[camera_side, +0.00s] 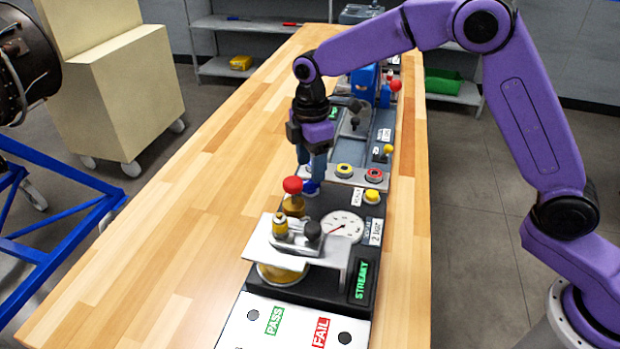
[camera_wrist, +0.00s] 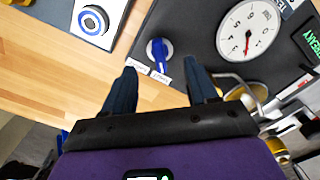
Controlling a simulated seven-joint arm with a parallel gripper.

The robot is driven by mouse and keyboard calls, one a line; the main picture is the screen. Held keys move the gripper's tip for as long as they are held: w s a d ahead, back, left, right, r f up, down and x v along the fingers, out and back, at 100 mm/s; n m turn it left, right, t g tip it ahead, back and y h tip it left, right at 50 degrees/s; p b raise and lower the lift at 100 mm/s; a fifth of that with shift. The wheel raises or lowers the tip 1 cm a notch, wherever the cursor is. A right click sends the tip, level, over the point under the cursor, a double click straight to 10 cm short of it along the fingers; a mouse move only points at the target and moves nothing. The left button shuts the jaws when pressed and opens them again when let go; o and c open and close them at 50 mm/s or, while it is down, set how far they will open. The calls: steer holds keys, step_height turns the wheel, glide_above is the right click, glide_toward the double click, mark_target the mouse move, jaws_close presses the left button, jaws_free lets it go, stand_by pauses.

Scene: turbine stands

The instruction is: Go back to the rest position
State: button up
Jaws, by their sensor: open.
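My gripper (camera_side: 311,165) hangs at the end of my purple arm, fingers pointing down over the row of test fixtures on the wooden table (camera_side: 190,220). In the wrist view its two dark blue fingers (camera_wrist: 162,92) are apart with nothing between them. A blue-handled valve (camera_wrist: 158,52) lies just beyond the fingertips in the wrist view. In the side view a blue part (camera_side: 311,188) shows just below the fingers; whether they touch it I cannot tell.
A red-knobbed brass part (camera_side: 293,186), a pressure gauge (camera_side: 343,226) and a grey metal bracket (camera_side: 290,250) stand in front of my gripper. A plate with PASS and FAIL labels (camera_side: 295,325) is nearest the camera. The table's left half is clear.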

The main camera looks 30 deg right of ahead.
steer(key=shift+s, duration=0.1)
stand_by(0.3)
steer(key=s+d+r+m, duration=0.1)
steer(key=s+d+r, duration=0.2)
steer(key=s, duration=0.5)
steer(key=s+d+r+m, duration=0.1)
steer(key=s+d+r, duration=0.1)
steer(key=s, duration=0.7)
steer(key=s+d+m, duration=0.1)
steer(key=s+d, duration=0.5)
steer(key=s, duration=0.3)
steer(key=s+d+f+m, duration=0.1)
steer(key=s+d, duration=0.5)
steer(key=s, duration=0.3)
steer(key=shift+m, duration=0.4)
